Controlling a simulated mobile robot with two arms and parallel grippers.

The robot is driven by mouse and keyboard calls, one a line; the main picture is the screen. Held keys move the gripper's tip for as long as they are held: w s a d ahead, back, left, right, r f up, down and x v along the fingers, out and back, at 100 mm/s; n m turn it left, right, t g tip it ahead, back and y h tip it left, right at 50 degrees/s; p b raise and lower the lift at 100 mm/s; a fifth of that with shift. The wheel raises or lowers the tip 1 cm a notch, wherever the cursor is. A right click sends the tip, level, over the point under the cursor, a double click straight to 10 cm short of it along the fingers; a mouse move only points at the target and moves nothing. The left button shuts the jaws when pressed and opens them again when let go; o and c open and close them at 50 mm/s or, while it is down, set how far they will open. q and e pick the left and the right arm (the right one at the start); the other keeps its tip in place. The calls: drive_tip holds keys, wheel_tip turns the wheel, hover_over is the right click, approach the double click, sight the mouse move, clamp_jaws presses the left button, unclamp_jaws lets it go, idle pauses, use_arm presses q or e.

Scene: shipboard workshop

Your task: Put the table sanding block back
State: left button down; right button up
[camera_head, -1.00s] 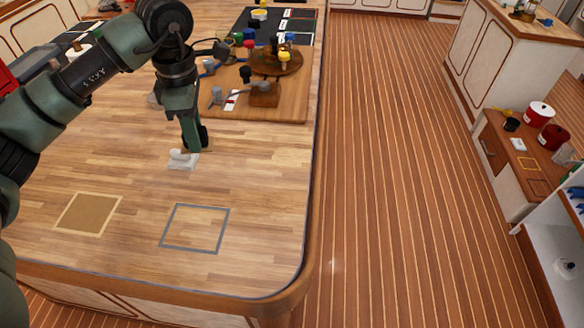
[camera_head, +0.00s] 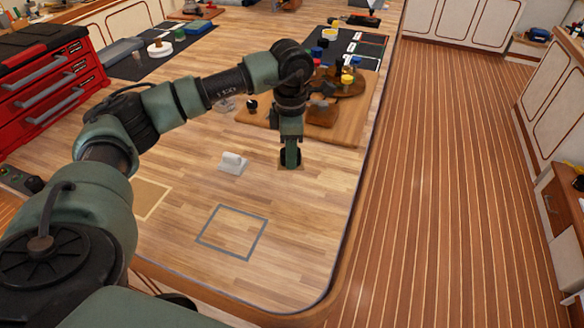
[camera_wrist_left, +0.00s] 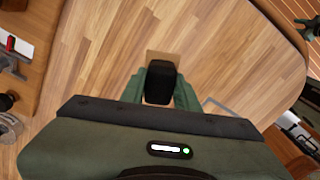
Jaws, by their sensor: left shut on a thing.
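My left gripper (camera_head: 291,160) is above the wooden table, pointing down and shut on a black-topped block (camera_wrist_left: 161,84), apparently the sanding block. A flat tan square (camera_wrist_left: 164,56) shows below the black part and seems to be its base. The fingers hide part of the block. I cannot tell whether it touches the table. A grey square outline (camera_head: 231,232) is empty on the table nearer the front. A tan-bordered brown square (camera_head: 149,197) lies to its left, partly behind my arm. A dark green shape at the wrist view's top right is probably my right gripper (camera_wrist_left: 311,27), too small to read.
A red tool chest (camera_head: 50,85) stands at the left. The table's rounded edge is at the right.

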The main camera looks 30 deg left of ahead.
sight(291, 183)
use_arm(q)
wheel_tip(291, 183, down, 3)
drive_tip(key=shift+r, duration=0.1)
wheel_tip(291, 183, down, 4)
drive_tip(key=shift+d+r+p, duration=0.1)
drive_tip(key=shift+r+p, duration=0.15)
drive_tip(key=shift+p, duration=0.55)
drive_tip(key=shift+f, duration=0.25)
use_arm(e)
drive_tip(key=shift+s+d+r, duration=0.1)
drive_tip(key=shift+d+r, duration=0.15)
drive_tip(key=shift+r, duration=0.2)
drive_tip(key=shift+s+d+r, duration=0.1)
drive_tip(key=shift+d+r, duration=0.1)
drive_tip(key=shift+r, duration=0.25)
use_arm(q)
drive_tip(key=shift+f, duration=0.2)
drive_tip(key=c, duration=1.1)
unclamp_jaws()
drive_tip(key=shift+o, duration=0.2)
use_arm(e)
drive_tip(key=shift+f, duration=0.15)
